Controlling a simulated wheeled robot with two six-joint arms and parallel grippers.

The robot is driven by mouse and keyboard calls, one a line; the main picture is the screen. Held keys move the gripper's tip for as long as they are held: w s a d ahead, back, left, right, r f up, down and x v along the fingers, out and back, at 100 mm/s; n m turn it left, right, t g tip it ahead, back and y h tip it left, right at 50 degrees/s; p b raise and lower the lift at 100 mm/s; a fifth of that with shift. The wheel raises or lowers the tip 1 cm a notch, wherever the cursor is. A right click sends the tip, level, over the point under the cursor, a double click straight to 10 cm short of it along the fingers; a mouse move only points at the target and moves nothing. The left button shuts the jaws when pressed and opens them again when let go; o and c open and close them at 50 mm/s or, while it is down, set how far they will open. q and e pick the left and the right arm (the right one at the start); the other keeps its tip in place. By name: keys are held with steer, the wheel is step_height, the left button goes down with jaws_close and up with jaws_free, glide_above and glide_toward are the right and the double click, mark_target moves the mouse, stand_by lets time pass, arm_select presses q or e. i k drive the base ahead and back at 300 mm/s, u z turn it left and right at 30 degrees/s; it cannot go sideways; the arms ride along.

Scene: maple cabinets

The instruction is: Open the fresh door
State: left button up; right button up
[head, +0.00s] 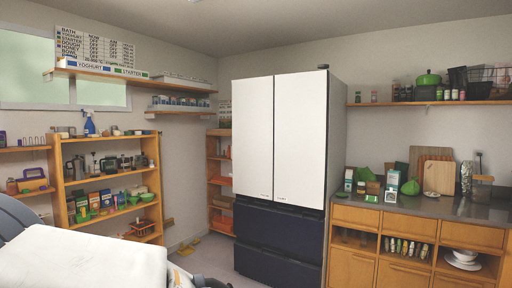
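A tall fridge stands against the back wall with two white upper doors, left (253,137) and right (300,137), and dark blue lower drawers (277,232). Both white doors look shut, with a thin dark seam between them. I cannot tell from any readable label which of these is the fresh door. My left arm comes in at the lower left, with dark parts at the bottom edge, but no gripper fingers show. My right gripper is not in view. Nothing of mine touches the fridge.
A wooden counter (420,208) with boards and boxes stands close right of the fridge. A wooden shelf unit (108,185) with goods stands at the left, and a narrow one (219,180) beside the fridge. Grey floor (212,255) shows before the fridge's left side.

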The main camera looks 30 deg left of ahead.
mark_target(253, 98)
steer(key=u, duration=0.35)
steer(key=i, duration=0.6)
steer(key=u, duration=1.1)
steer(key=i, duration=1.15)
steer(key=u, duration=0.6)
steer(key=i, duration=1.85)
steer(key=z, duration=0.75)
steer(key=i, duration=1.5)
steer(key=z, duration=0.8)
